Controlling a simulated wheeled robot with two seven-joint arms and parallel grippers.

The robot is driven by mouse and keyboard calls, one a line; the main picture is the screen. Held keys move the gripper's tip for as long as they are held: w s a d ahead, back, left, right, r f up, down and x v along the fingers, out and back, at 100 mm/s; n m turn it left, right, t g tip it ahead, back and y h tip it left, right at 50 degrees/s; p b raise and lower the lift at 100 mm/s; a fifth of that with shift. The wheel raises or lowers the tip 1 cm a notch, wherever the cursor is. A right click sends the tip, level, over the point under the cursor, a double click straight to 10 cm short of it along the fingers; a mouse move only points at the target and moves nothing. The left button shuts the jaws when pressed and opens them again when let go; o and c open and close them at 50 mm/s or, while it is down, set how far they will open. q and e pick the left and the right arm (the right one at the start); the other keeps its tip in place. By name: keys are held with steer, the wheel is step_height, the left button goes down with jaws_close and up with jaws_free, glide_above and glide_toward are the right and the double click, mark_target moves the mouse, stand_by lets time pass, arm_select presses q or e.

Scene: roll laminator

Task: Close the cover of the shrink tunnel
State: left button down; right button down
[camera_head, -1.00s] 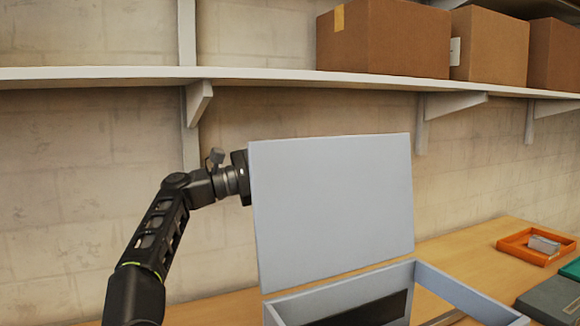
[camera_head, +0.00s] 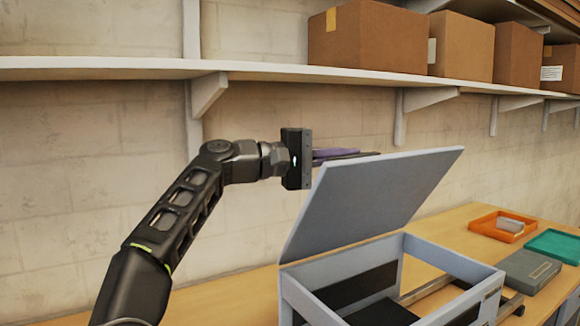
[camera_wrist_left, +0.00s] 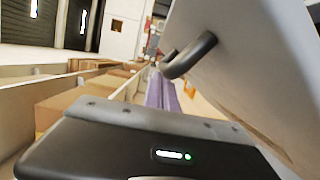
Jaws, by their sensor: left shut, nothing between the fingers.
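The shrink tunnel is a grey open box frame (camera_head: 345,262) on the wooden bench, with dark panels inside. Its flat grey cover (camera_head: 368,200) is raised and tilted, hinged along the left side of the box, with its free edge up and to the right. My left gripper (camera_head: 350,155) is shut and empty, its fingers behind the cover's upper part; whether they touch it I cannot tell. In the left wrist view the cover (camera_wrist_left: 245,75) fills the right side, with a dark curved handle (camera_wrist_left: 188,56) on it. My right gripper is not in view.
A white shelf (camera_head: 240,70) with cardboard boxes (camera_head: 368,38) runs along the wall above. On the bench (camera_head: 455,222) to the right are an orange tray (camera_head: 484,226), a teal tray (camera_head: 553,246) and a dark grey box (camera_head: 528,271).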

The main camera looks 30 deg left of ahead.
arm_select(q)
steer(key=s+d+f+m+y+b, duration=0.1)
steer(key=s+d+f+m+b, duration=0.3)
steer(key=d+f+b, duration=0.3)
steer(key=s+d+f+m+y+b, duration=0.2)
steer(key=s+d+f+m+b, duration=0.2)
steer(key=f+b, duration=0.7)
steer(key=d+m, duration=0.2)
steer(key=d, duration=0.1)
steer(key=shift+d+g, duration=0.2)
steer(key=shift+g, duration=0.1)
steer(key=shift+s+f, duration=0.1)
steer(key=shift+f, duration=0.05)
steer(key=shift+s, duration=0.1)
steer(key=v, duration=0.8)
steer(key=shift+r+b, duration=0.4)
steer(key=shift+b, duration=0.05)
